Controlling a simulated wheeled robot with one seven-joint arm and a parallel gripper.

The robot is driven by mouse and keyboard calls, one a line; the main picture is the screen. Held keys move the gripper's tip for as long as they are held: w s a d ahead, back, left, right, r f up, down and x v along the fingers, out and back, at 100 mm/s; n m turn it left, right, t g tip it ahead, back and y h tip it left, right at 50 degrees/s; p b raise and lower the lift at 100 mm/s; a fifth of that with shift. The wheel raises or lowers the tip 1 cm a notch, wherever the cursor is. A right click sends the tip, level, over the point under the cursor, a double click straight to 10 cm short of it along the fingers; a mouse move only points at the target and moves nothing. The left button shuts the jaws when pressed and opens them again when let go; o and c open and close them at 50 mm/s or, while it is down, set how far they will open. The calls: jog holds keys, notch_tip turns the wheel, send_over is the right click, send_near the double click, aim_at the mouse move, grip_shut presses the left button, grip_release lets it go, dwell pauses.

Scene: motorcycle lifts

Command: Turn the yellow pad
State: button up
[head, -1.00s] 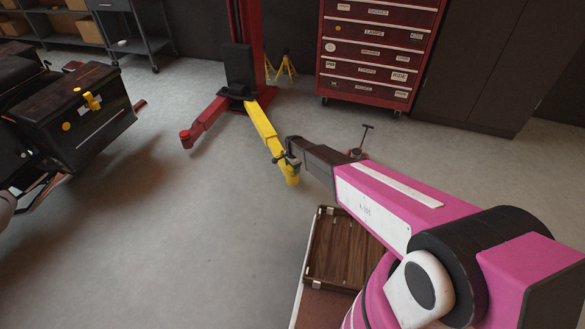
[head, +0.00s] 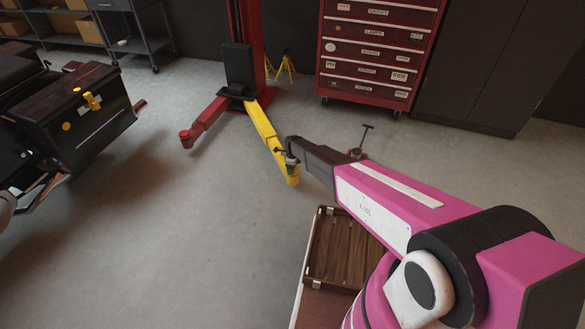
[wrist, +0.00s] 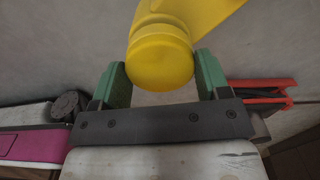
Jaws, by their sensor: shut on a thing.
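The yellow pad (wrist: 160,62) is a round yellow disc at the end of the yellow lift arm (head: 266,127). In the wrist view it sits between the two green fingers of my gripper (wrist: 161,80), which is shut on it. In the head view my gripper (head: 290,160) is at the near end of the yellow arm, and it partly hides the pad there. The yellow arm reaches out from the base of the red lift post (head: 251,45).
A second lift arm, red (head: 205,120), points left from the post. A black case (head: 75,120) on a motorcycle is at the left. A red drawer cabinet (head: 372,50) stands behind. A wooden tray (head: 318,240) is close below my arm. The middle floor is clear.

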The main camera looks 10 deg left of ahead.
jog(key=shift+r+m, duration=0.15)
jog(key=shift+m, duration=0.35)
jog(key=o, duration=0.9)
jog(key=shift+o, duration=0.2)
notch_tip(320, 180, up, 11)
dwell(0.4)
